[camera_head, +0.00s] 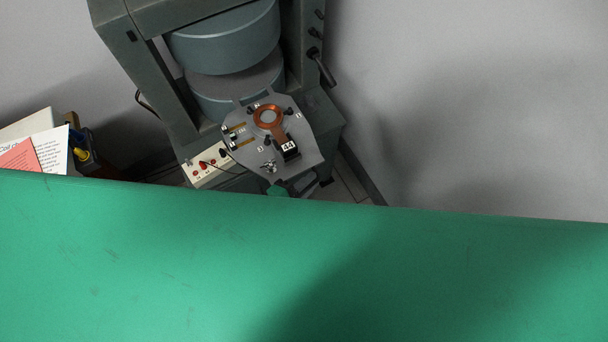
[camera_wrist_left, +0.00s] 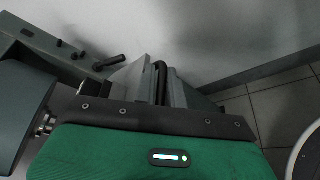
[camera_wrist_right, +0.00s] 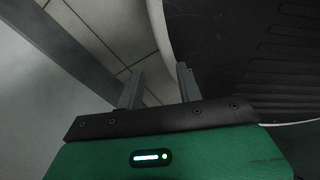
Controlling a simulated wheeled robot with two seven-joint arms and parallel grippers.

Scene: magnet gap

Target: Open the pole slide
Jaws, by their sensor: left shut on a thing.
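The magnet shows in the head view with an upper pole (camera_head: 225,40) and a lower pole (camera_head: 262,74), both blue-grey drums in a grey frame, with a narrow gap between them. In the left wrist view my left gripper (camera_wrist_left: 158,84) is shut on an upright dark bar (camera_wrist_left: 161,70), probably a handle, held between its grey fingers. A grey drum (camera_wrist_left: 18,115) is beside it at left. In the head view only a small green piece (camera_head: 278,190), likely my left gripper, shows below the plate; its fingertips are hidden. My right gripper (camera_wrist_right: 158,84) is open and empty.
A grey plate (camera_head: 306,161) carries a copper ring (camera_head: 268,117) in front of the poles. A lever (camera_head: 322,68) sticks out of the right column. A panel with red knobs (camera_head: 207,165) sits at left. A wide green surface hides the head view's lower part.

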